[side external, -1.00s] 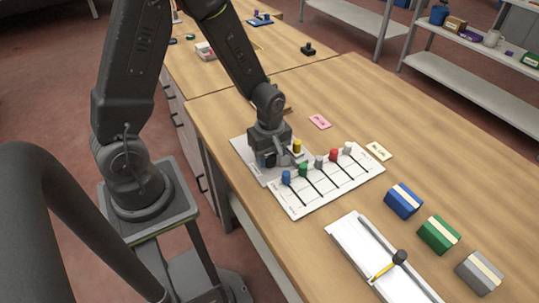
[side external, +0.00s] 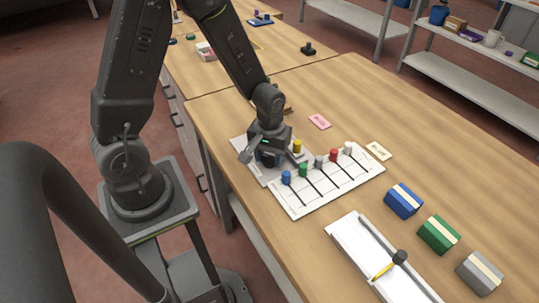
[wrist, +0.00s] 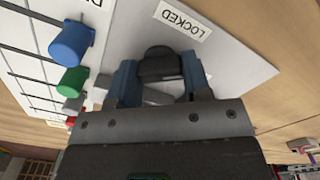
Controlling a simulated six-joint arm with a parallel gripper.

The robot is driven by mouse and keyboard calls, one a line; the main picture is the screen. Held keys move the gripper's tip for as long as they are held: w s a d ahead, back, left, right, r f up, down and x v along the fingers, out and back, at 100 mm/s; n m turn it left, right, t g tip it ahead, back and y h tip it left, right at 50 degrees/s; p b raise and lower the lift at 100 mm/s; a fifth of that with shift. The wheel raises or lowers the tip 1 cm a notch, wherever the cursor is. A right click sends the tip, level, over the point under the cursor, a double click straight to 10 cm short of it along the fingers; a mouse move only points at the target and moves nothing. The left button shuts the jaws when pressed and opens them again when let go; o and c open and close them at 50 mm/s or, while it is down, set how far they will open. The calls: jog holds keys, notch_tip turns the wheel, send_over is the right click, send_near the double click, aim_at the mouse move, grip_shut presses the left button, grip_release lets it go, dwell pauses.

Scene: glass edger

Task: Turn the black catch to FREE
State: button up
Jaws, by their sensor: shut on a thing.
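The black catch (wrist: 160,60) sits on a light grey plate (wrist: 235,60), with a white LOCKED label (wrist: 181,18) beyond it in the wrist view. My gripper (wrist: 159,72) is shut on the catch, one blue-grey finger on each side of it. The catch's lower part and the middle of the plate are hidden behind the fingers and gripper body. No FREE label can be read. In the side view my gripper (side external: 267,161) is low over the plate (side external: 243,148) and hides most of the catch.
A yellow peg (side external: 297,146) stands close to my gripper. A white lined board (side external: 300,207) with blue (side external: 287,177), green (side external: 303,170), grey, red and white pegs is directly beside the plate. A white tray (side external: 352,232) and several coloured boxes stand farther right.

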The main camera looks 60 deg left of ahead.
aim_at(269, 157)
jog(key=m, duration=0.3)
jog(key=shift+m, duration=2.2)
jog(key=o, duration=0.9)
notch_tip(269, 157, up, 14)
jog(key=shift+f, duration=0.1)
